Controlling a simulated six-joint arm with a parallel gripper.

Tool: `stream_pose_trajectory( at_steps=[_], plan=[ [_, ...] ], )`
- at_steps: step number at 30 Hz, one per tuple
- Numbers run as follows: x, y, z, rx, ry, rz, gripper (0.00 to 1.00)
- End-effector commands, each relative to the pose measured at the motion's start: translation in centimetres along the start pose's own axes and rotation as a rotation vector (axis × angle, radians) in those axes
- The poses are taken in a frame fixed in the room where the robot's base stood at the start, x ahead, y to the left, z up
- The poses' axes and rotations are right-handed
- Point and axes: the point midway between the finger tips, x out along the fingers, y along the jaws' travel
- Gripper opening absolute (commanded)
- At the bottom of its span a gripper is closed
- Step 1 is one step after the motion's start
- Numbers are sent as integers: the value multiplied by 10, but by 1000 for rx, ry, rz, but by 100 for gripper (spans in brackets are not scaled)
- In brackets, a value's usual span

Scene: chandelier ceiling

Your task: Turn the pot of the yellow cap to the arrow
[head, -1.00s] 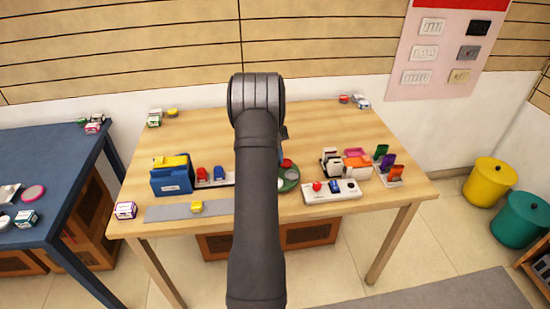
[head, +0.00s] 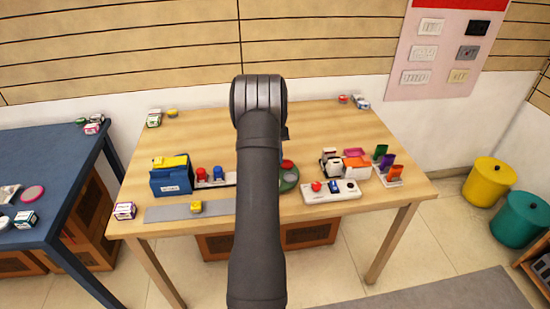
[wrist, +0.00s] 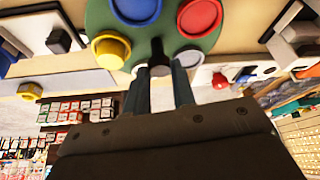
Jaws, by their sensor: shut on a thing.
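A green turntable (head: 290,183) stands near the middle of the table, partly hidden by my arm in the head view. In the wrist view the green disc (wrist: 98,20) carries a yellow-capped pot (wrist: 111,48), a blue one (wrist: 138,9), a red one (wrist: 200,16) and a grey one (wrist: 188,57). My gripper (wrist: 159,68) is shut on a dark knob (wrist: 157,48) at the disc's edge, between the yellow and grey pots. My arm hides the gripper in the head view. I cannot make out the arrow.
A white board with a red knob (head: 316,187) stands close right of the turntable. A blue box (head: 171,182) and red and blue knobs (head: 210,174) stand to the left. The table's back middle is clear.

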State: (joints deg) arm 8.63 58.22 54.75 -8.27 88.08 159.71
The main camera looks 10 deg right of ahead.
Motion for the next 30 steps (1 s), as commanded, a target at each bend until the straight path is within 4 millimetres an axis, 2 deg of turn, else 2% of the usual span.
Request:
stream_pose_trajectory(
  at_steps=[1,3,4,12,16,20,30],
  plan=[
    [-1,0,1,-1,-4,0,29],
    [-1,0,1,-1,-3,0,43],
    [-1,0,1,-1,-3,-1,45],
    [-1,0,0,0,-1,-1,45],
    [-10,0,1,0,-2,-1,45],
    [-32,0,1,-1,-5,-2,45],
    [-112,0,1,0,-5,-2,45]
  ],
)
